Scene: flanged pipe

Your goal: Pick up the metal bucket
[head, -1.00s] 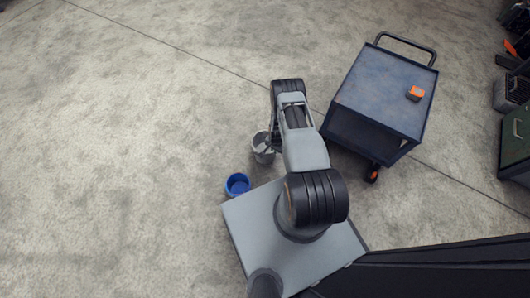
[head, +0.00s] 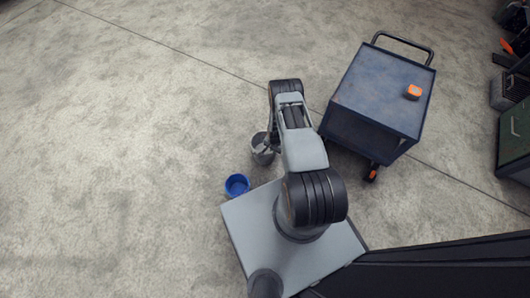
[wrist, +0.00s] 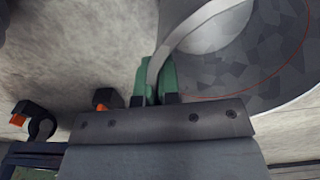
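The grey metal bucket (head: 261,157) is on the left of my arm in the head view, partly covered by it. In the wrist view the bucket (wrist: 270,85) fills the upper right, with its mouth and pale curved handle (wrist: 190,30) close to the camera. My gripper (wrist: 155,78) has green fingers, one on each side of the handle. They look shut on it, with the handle running between them. In the head view the fingers are mostly hidden by my arm. I cannot tell whether the bucket is clear of the floor.
A blue bucket (head: 237,186) stands on the floor just below the metal one. A dark blue cart (head: 375,95) with an orange item (head: 413,92) on top stands to the right of my arm. Green and dark equipment (head: 515,140) is at the far right. The concrete floor at left is clear.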

